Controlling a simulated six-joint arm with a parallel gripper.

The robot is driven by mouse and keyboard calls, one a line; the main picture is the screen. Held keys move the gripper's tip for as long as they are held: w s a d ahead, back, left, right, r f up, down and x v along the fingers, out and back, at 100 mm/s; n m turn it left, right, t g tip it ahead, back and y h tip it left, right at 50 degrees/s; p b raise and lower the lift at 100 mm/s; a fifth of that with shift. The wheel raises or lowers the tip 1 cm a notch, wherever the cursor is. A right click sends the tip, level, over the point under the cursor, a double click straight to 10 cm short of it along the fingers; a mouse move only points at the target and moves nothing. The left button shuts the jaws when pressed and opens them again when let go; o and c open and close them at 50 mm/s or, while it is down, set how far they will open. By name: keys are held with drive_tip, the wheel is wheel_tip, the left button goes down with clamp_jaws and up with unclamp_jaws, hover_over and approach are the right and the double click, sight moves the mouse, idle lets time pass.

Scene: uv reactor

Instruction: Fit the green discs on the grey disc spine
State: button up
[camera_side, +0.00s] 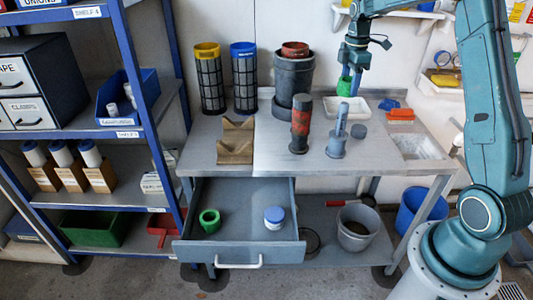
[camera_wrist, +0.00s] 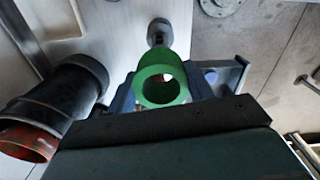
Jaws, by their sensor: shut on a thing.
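My gripper (camera_side: 348,72) is shut on a green disc (camera_side: 344,87), a thick ring with a hole through it. It holds the disc in the air above the back of the bench. The held disc also shows in the wrist view (camera_wrist: 161,86), between the fingers. The grey disc spine (camera_side: 339,128) stands upright on the bench, below and slightly left of the held disc, with no green disc on it. A second green disc (camera_side: 209,220) lies in the open drawer.
A tall dark pot (camera_side: 290,80) stands behind. The open drawer (camera_side: 240,246) juts forward and also holds a blue-lidded jar (camera_side: 274,217).

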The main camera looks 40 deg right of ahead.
sight(343, 118)
drive_tip(key=shift+f, duration=1.1)
drive_tip(key=shift+f, duration=5.2)
idle(0.6)
drive_tip(key=o, duration=1.1)
drive_tip(key=shift+c, duration=0.2)
